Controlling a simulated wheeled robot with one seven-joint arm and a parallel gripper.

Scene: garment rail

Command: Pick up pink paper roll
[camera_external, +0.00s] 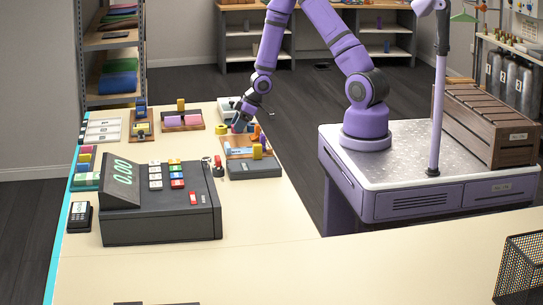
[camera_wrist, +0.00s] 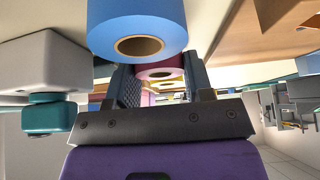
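A pink paper roll (camera_wrist: 177,67) shows in the wrist view, end-on, between and beyond the two fingers of my gripper (camera_wrist: 157,64). The fingers are apart, and the roll does not look clamped. A larger-looking blue roll (camera_wrist: 105,28) is nearer the camera and hides part of the pink roll. In the external view my gripper (camera_external: 241,121) is low over the far part of the counter. The pink roll cannot be clearly made out beside it there.
A cash register (camera_external: 160,205) stands on the counter (camera_external: 270,250) in front of my gripper. A wooden tray (camera_external: 238,141) and a dark box (camera_external: 254,169) are close by. A card terminal (camera_external: 80,217) sits at the left. The near counter is mostly clear.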

